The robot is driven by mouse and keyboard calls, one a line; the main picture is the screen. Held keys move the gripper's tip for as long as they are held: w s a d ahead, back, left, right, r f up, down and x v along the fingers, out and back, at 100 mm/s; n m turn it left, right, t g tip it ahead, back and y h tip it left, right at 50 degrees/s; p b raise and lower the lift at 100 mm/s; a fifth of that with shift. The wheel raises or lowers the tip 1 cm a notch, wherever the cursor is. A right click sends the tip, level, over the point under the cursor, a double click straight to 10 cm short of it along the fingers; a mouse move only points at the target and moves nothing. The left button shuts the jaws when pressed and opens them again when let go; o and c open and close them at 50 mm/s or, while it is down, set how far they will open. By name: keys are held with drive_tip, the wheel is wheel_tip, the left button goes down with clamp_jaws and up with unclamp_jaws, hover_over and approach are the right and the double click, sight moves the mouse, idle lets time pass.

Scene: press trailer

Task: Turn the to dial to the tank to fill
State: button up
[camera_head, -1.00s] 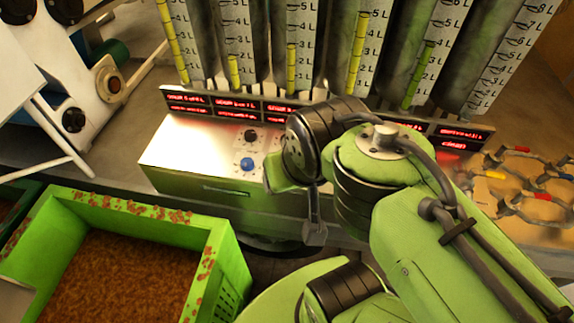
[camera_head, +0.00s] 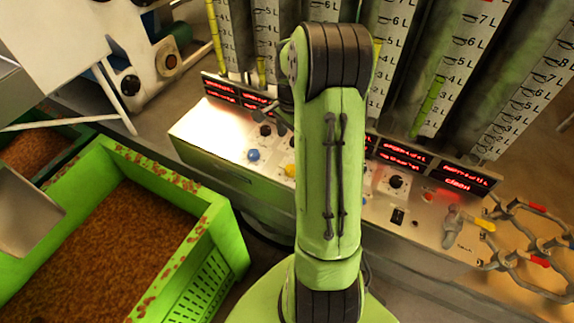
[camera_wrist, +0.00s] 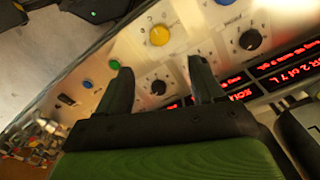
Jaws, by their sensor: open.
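The control panel (camera_head: 225,135) has several dials, and I cannot read which is the "to" dial. In the head view a blue dial (camera_head: 254,155), a yellow dial (camera_head: 290,170) and a black dial (camera_head: 396,182) show around my arm. In the wrist view my open, empty gripper (camera_wrist: 158,70) points at the panel. A black dial (camera_wrist: 158,87) appears between its fingers; contact cannot be told. A yellow dial (camera_wrist: 159,35) and another black dial (camera_wrist: 250,39) lie beyond the fingertips.
Tall graduated tanks (camera_head: 445,75) with yellow liquid columns stand behind red displays (camera_head: 457,183). A green crate (camera_head: 215,225) of brown granules is at left. A lever with a yellow end (camera_head: 487,225) and metal rings (camera_head: 540,245) are at right.

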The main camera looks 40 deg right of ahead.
sight(291, 168)
wheel_tip(291, 168, down, 14)
drive_tip(key=shift+r+b, duration=0.25)
drive_tip(key=shift+b, duration=0.25)
drive_tip(key=shift+c, duration=0.4)
drive_tip(key=c, duration=1)
